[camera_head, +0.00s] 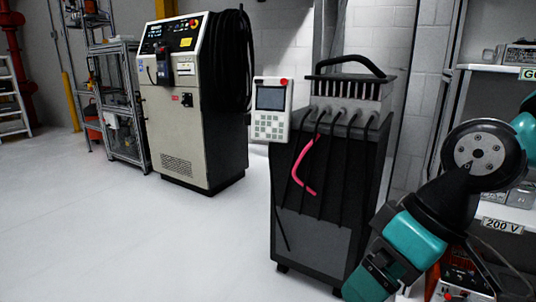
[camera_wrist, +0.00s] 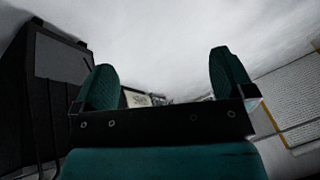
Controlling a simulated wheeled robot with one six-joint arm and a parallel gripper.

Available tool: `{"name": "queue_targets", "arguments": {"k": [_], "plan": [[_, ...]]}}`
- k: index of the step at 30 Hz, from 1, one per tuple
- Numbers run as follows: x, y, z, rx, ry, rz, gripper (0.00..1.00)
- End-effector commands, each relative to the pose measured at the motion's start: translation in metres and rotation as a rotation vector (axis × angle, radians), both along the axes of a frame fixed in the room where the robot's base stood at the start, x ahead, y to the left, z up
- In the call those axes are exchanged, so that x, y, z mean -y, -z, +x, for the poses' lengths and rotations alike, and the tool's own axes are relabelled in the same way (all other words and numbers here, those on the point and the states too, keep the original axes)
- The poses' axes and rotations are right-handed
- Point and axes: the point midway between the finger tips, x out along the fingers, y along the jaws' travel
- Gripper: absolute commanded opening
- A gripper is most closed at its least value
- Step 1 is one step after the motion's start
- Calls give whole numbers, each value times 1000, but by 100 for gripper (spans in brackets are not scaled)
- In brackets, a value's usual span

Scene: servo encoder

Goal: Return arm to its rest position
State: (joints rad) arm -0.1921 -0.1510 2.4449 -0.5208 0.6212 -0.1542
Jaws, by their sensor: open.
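My gripper (camera_wrist: 163,88) shows in the wrist view with its two teal fingers wide apart. Nothing is between the fingers; only the pale floor and some blurred small items show beyond them. In the head view my teal and black arm (camera_head: 415,240) is bent at the right side, in front of the shelf and close to the black cart. The fingertips cannot be made out in the head view.
A black cart (camera_head: 318,240) with cables, a pink cable (camera_head: 302,168) and a handheld panel (camera_head: 270,112) stands beside my arm. Shelves (camera_head: 490,68) are at the right. A beige control cabinet (camera_head: 180,110) stands further back. The floor (camera_head: 130,235) at left is clear.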

Motion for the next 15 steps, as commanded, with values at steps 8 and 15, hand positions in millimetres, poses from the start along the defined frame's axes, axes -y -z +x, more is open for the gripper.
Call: {"name": "queue_targets", "arguments": {"k": [8, 15], "plan": [[12, -30, -64, -102, 68, -75, 100], [11, -91, -63, -99, 67, -74, 100]]}}
